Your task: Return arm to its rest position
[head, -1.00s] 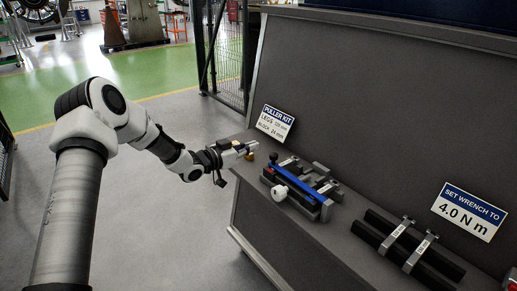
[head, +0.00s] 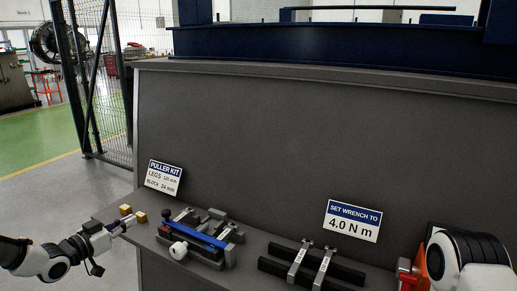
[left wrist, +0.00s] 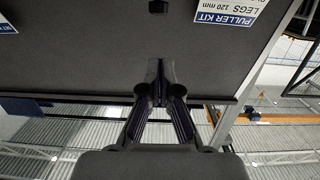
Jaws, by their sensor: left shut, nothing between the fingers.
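My left arm comes in from the lower left of the head view. My right gripper is not in view.
A blue-barred puller tool (head: 200,236) lies right of my left gripper, before the puller kit sign (head: 164,178). Dark bars with metal clips (head: 322,268) lie farther right, near the wrench sign (head: 353,221). A mesh fence (head: 95,80) stands behind left. Floor at left is open.

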